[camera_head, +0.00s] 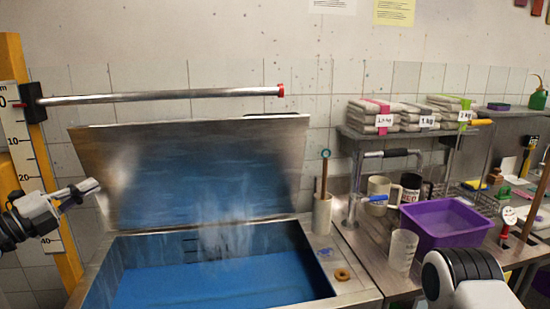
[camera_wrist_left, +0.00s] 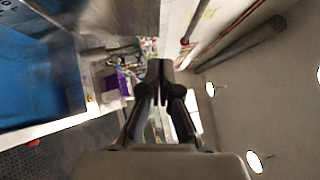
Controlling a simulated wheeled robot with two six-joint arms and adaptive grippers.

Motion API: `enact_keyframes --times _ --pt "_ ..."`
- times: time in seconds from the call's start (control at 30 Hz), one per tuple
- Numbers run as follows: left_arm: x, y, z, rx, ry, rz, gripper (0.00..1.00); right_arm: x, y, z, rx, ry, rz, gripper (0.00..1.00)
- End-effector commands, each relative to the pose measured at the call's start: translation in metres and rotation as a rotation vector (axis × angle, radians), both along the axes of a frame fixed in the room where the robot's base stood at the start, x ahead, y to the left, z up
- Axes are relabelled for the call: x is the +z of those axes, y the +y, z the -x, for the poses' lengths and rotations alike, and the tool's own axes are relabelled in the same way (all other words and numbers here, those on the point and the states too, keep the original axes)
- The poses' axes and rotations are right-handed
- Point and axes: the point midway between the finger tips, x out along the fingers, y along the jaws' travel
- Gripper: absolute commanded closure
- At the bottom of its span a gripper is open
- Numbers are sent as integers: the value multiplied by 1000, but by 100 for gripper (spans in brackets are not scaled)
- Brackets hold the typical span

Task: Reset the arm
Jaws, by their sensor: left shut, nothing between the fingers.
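My left gripper (camera_head: 88,188) is at the left side of the head view, in front of the measuring post and just left of the raised vat lid. In the left wrist view its two dark fingers (camera_wrist_left: 160,78) are close together with nothing between them. It touches no object that I can see. Part of my right arm shows at the bottom right of the head view, but its gripper is out of view.
An open vat (camera_head: 205,285) of blue liquid, its lid (camera_head: 200,165) raised and steaming, fills the centre left. A metal bar (camera_head: 160,96) juts from the post (camera_head: 50,170) above. A purple basin (camera_head: 445,222), mugs and a clear beaker (camera_head: 402,250) crowd the right counter.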

Motion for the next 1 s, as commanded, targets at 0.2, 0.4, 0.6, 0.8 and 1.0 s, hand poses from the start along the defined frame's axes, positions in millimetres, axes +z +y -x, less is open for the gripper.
enact_keyframes --times 0.2,0.4,0.6,0.8,1.0 --pt "-52 -20 -11 -29 110 -59 100 0 0 0 0 0 0 60" --pt "-120 -56 -12 -84 261 -114 100 0 0 0 0 0 0 60" --pt "-224 -111 6 -135 530 -114 100 0 0 0 0 0 0 60" --pt "-372 -179 80 -68 1052 45 100 0 0 0 0 0 0 60" --pt "-490 -215 214 305 1643 304 100 0 0 0 0 0 0 60"
